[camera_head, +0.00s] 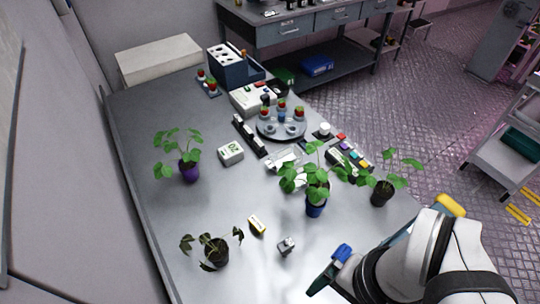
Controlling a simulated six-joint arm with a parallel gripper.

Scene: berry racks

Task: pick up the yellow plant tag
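A small yellow piece (354,154) sits in a short row of coloured pieces, red, blue and teal, near the table's right edge; it may be the yellow plant tag. A separate small yellow, white and dark block (257,224) lies on the table's near middle; I cannot tell whether it is a tag. My gripper (335,267) is at the lower right, over the near part of the table, well apart from both. Its blue and dark end parts show, but its opening is not clear. I see nothing held in it.
Potted plants stand around: a purple pot (189,172), a blue pot (316,207), a black pot (381,193) and a drooping plant (215,252). A small grey cube (286,245) lies near my gripper. A round rack (268,130) stands farther back. The table's left side is mostly clear.

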